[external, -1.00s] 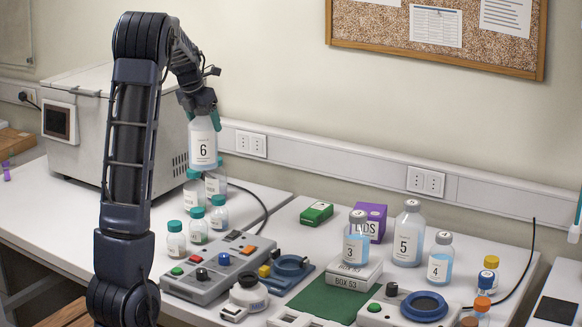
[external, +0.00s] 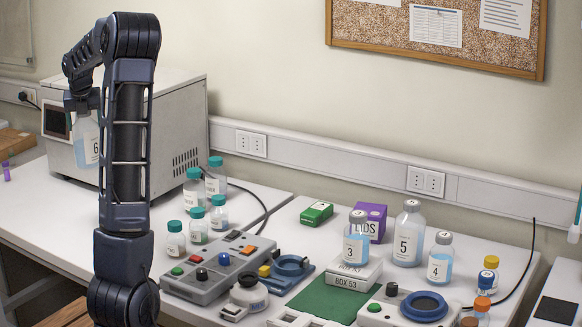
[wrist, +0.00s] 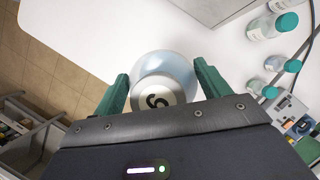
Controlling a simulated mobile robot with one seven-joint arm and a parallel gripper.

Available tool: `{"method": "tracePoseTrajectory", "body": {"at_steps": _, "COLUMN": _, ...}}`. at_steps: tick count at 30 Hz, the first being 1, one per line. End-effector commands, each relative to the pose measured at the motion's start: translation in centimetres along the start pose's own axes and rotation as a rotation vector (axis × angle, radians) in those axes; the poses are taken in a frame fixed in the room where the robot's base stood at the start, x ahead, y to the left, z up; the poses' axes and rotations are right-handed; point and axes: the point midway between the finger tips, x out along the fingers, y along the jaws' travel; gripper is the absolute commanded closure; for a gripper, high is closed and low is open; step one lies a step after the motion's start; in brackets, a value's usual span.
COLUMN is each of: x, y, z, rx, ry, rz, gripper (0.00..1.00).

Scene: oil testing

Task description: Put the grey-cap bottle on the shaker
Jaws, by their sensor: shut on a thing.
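My gripper (external: 85,103) is shut on bottle 6 (external: 88,143), a clear bottle with a "6" label, held upright in the air at the left. In the wrist view its greyish cap (wrist: 158,97), marked 6, sits between my green fingers (wrist: 161,72). Bottle 3 (external: 357,240), bottle 5 (external: 408,235) and bottle 4 (external: 440,258) have grey caps and stand at the right. Two devices have round blue tops: a white one with a black knob (external: 423,306) and a blue one (external: 290,266). I cannot tell which is the shaker.
Several teal-capped bottles (external: 194,188) stand at the bench's left middle, beside a large grey-white machine (external: 190,115). A grey button panel (external: 215,268), box 53 (external: 353,274) under bottle 3, and a green mat (external: 325,300) fill the front. The left bench (external: 50,215) is largely clear.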

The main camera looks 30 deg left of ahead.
Motion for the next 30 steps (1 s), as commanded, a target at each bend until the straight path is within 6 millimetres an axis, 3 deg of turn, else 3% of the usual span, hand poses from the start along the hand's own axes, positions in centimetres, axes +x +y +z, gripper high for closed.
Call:
{"method": "tracePoseTrajectory", "body": {"at_steps": 5, "x": 1.3, "y": 0.7, "z": -0.7, "rx": -0.017, "ry": 0.001, "rz": 0.007, "gripper": 0.82}}
{"method": "tracePoseTrajectory", "body": {"at_steps": 24, "x": 13.1, "y": 0.8, "z": -5.6, "rx": -0.017, "ry": 0.001, "rz": 0.007, "gripper": 0.82}}
{"method": "tracePoseTrajectory", "body": {"at_steps": 30, "x": 14.7, "y": 0.7, "z": -6.2, "rx": -0.015, "ry": -0.002, "rz": 0.006, "gripper": 0.82}}
